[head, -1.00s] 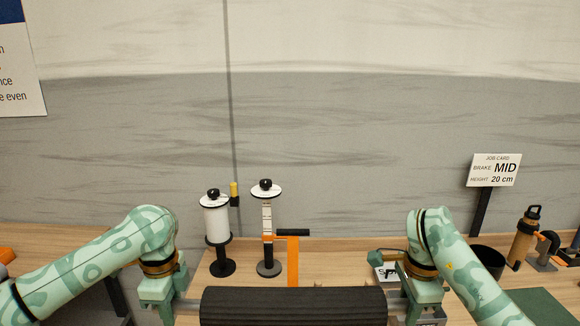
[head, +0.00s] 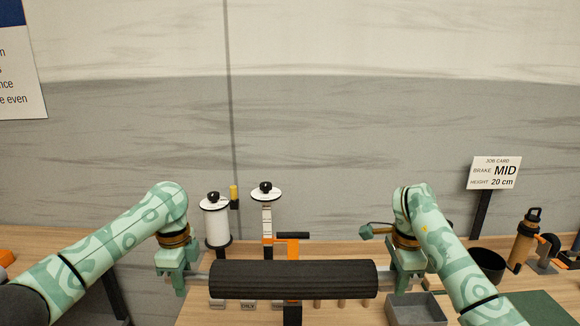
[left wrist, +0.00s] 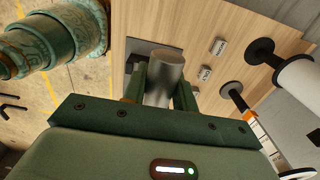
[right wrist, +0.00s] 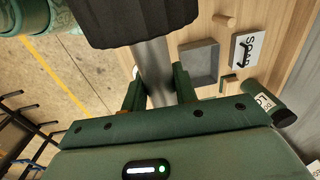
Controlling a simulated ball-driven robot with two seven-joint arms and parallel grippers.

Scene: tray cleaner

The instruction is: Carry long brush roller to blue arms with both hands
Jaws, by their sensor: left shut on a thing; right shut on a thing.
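The long brush roller (head: 293,279) is a black ribbed cylinder with a bare metal shaft at each end. It lies level across the front of the head view, above the bench. My left gripper (head: 183,281) is shut on its left shaft end; that grey shaft (left wrist: 165,75) shows between the fingers in the left wrist view. My right gripper (head: 405,278) is shut on the right shaft end; the shaft (right wrist: 152,65) and the black brush end (right wrist: 140,20) show in the right wrist view. I cannot make out any blue arms.
Behind the roller stand a white spool (head: 216,226), a post with a white disc (head: 267,215) and an orange bracket (head: 293,248). A grey tray (head: 416,309) lies at front right. A black cup (head: 487,264), an orange bottle (head: 525,240) and a job card (head: 494,172) stand right.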

